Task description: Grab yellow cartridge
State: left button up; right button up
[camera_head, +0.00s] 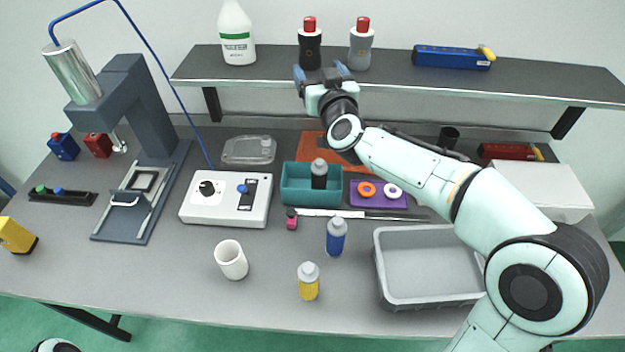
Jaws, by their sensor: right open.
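The yellow cartridge (309,286) has a pale grey cap and stands upright near the front edge of the table, left of the grey bin. My right gripper (321,72) is open, with nothing seen between its blue-tipped fingers. It is raised at the shelf, in front of the dark and grey red-capped bottles, far behind and above the yellow cartridge. My left gripper does not show.
A blue cartridge (336,238) stands just behind the yellow one, and a white cup (231,260) stands to its left. The grey bin (428,301) is to its right. The shelf (270,78) spans the back.

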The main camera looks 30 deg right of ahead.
aim_at(307, 272)
jog(key=k+j, duration=0.15)
jog(key=k, duration=0.35)
jog(key=k+j, duration=0.2)
jog(key=k, duration=0.25)
jog(key=k+j, duration=0.15)
jog(key=k, duration=0.35)
